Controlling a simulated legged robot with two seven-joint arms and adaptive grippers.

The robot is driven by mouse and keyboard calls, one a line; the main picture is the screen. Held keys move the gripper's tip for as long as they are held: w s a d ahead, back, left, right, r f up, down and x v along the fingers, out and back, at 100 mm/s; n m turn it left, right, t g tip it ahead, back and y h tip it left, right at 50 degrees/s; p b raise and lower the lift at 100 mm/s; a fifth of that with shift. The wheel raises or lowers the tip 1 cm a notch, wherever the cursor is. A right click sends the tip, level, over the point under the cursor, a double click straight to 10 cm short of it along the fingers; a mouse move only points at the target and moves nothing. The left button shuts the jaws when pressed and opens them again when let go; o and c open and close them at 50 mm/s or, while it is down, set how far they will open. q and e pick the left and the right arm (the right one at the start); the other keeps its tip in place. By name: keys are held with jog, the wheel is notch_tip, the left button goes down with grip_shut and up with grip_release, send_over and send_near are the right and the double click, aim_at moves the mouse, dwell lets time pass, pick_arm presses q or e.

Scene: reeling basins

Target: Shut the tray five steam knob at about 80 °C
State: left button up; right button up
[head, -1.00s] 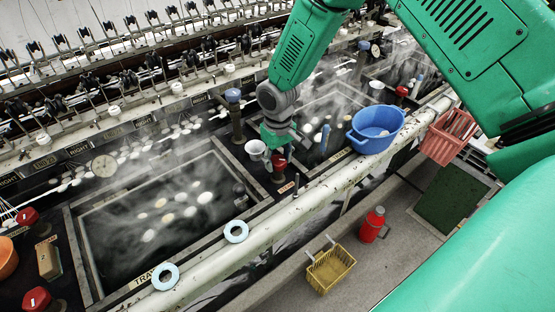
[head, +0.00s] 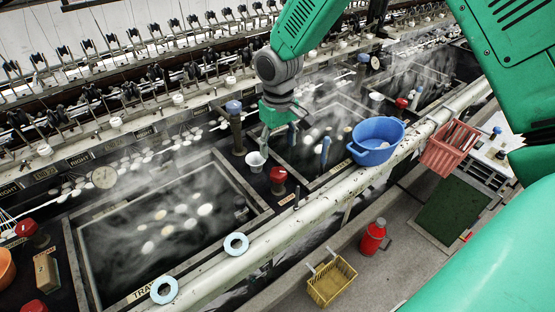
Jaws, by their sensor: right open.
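A red steam knob (head: 278,175) stands on the dark strip between two steaming basins, fully visible. My right gripper (head: 268,140) hangs behind and above it, open and apart from it, with nothing visible between the fingers. A small white cup (head: 256,161) sits just left of the knob, below the gripper. The near basin (head: 263,212) holds dark water with pale cocoons floating in it. Its front label starts with TRAY, but I cannot read the number. No thermometer reading is legible. My left gripper is not in view.
A blue tub (head: 375,141) and a red basket (head: 447,145) sit along the pale front rail (head: 215,277). Blue-topped posts (head: 236,125) rise nearby. A yellow basket (head: 332,283) and red flask (head: 373,237) stand on the floor below.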

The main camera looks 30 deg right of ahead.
notch_tip(320, 180, up, 2)
jog(key=shift+r, duration=0.2)
dwell(1.0)
